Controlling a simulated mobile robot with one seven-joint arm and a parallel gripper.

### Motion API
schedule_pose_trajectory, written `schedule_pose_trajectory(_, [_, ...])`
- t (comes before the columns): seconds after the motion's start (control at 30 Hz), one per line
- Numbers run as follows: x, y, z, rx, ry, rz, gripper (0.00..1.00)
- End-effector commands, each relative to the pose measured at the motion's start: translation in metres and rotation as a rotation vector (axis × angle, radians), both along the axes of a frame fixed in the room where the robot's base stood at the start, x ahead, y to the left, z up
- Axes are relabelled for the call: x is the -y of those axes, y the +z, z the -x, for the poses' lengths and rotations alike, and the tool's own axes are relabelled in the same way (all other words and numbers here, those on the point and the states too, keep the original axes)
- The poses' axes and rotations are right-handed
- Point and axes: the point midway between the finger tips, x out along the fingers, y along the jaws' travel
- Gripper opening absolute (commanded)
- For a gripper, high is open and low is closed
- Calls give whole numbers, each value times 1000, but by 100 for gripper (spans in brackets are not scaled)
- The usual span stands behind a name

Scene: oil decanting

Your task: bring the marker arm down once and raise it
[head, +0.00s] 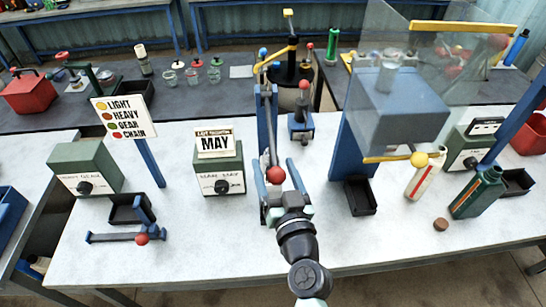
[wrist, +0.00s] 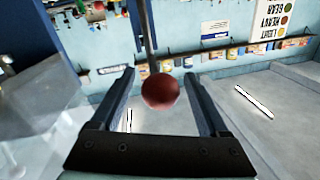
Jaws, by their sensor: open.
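A dark rod ending in a red ball (head: 275,175) reaches toward me from a tall blue post (head: 267,120) at the table's back edge. I take it as the marker arm; no label on it shows. My gripper (head: 274,167) is open, with one finger on each side of the ball. In the wrist view the red ball (wrist: 161,91) hangs on its rod between the two spread fingers of my gripper (wrist: 159,75). Gaps show on both sides, so the fingers do not appear to touch it.
A green box with a MAY card (head: 217,168) stands left of my gripper. A small blue stand with a red knob (head: 300,124) is behind it. A black tray (head: 360,196), a green bottle (head: 478,192) and a clear shield (head: 400,85) are right.

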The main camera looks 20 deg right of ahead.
Motion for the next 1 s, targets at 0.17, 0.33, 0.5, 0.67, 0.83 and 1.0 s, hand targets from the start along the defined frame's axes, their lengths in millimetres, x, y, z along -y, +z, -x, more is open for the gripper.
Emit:
schedule_pose_trajectory(0.17, [1, 1, -13, 0, 2, 1, 78])
schedule_pose_trajectory(0.33, [1, 0, -16, -1, 1, 0, 78])
schedule_pose_trajectory(0.5, [1, 0, -16, -1, 1, 0, 78])
schedule_pose_trajectory(0.67, [2, 0, -16, -1, 1, 0, 49])
schedule_pose_trajectory(0.83, [2, 0, -16, -1, 1, 0, 19])
schedule_pose_trajectory(1.0, [2, 0, -16, -1, 1, 0, 0])
